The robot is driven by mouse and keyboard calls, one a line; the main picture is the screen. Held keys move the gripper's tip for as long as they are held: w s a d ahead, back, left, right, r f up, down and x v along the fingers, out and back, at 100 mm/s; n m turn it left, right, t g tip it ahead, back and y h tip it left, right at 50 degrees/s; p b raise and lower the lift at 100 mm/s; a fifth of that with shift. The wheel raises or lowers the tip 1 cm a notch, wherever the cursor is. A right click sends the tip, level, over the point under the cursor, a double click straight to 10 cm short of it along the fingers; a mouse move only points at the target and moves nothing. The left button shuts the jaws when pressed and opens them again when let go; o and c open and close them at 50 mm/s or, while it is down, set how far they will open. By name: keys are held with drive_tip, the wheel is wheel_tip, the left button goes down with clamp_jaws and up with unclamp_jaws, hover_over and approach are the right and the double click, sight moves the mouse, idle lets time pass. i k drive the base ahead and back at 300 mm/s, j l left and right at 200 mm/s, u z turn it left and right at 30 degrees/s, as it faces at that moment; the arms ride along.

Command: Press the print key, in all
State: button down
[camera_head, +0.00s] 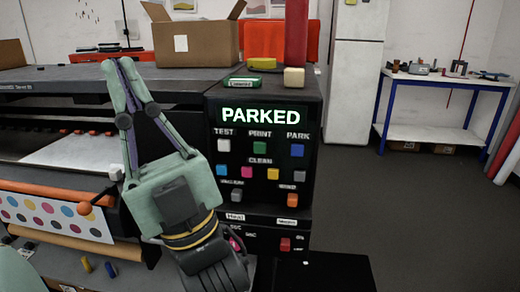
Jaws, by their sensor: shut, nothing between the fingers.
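The green print key (260,148) sits under the label PRINT on the black control panel (308,185). The lit display (261,115) above it reads PARKED. A light grey TEST key (224,145) is to its left and a blue PARK key (297,150) to its right. Small coloured CLEAN keys lie below. My gripper (112,68) is shut and empty, its fingers pointing up and left over the printer, left of the panel. It is apart from the keys, and the print key is unobstructed. My wrist hides part of the panel's lower left.
The wide printer (60,85) fills the left, with a printed dot sheet (60,218) at its front. A cardboard box (195,42) stands behind. A red post (296,30) and small items top the panel housing. Open floor (420,215) lies to the right.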

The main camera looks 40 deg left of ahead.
sight(259, 147)
drive_tip(key=k+u, duration=0.15)
drive_tip(key=u, duration=0.9)
